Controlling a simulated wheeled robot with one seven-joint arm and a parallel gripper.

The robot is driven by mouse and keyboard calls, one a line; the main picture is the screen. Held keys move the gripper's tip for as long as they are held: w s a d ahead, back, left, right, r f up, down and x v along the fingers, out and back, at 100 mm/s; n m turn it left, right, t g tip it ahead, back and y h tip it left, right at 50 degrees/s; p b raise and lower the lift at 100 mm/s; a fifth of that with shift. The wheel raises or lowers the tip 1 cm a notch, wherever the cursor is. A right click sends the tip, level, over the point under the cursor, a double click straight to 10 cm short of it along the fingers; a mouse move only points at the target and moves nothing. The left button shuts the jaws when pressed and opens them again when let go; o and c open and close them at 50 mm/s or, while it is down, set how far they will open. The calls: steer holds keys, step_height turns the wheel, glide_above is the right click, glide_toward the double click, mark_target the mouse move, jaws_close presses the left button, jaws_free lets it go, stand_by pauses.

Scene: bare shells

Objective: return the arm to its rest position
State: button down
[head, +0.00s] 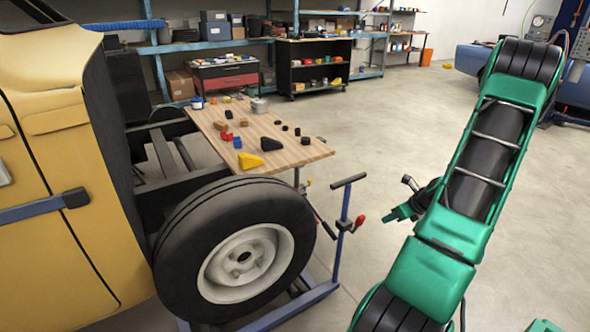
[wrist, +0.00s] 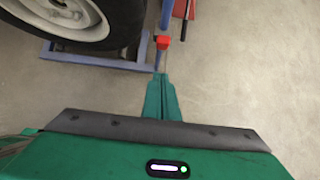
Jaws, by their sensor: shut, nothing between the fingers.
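My green arm rises on the right side of the head view, bent at a high elbow. My gripper (head: 392,215) hangs to the left of the arm, over open floor and right of the blue stand. In the wrist view my gripper (wrist: 160,80) points away from the camera, its green fingers together with nothing between them. It appears clear of the things around it, though its exact distance from the stand's red handle (wrist: 162,42) is hard to tell.
A yellow vehicle (head: 55,130) with a large wheel (head: 240,255) stands at the left. A wooden table (head: 300,153) with several small blocks is behind it. The blue stand (head: 341,235) is left of my gripper. Concrete floor (head: 400,120) is clear in the middle.

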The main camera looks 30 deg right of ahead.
steer(key=s+a+r+n+g, duration=0.2)
steer(key=a+r+n+g, duration=0.3)
steer(key=a+r+n, duration=1.1)
steer(key=s+a+r+n+g, duration=0.1)
steer(key=s+a+r+n, duration=0.3)
steer(key=s+a+n, duration=0.3)
steer(key=s+a+r+n+g, duration=0.1)
steer(key=s+a+r+n, duration=0.4)
steer(key=a, duration=0.5)
steer(key=s+n, duration=0.2)
steer(key=shift+s, duration=0.4)
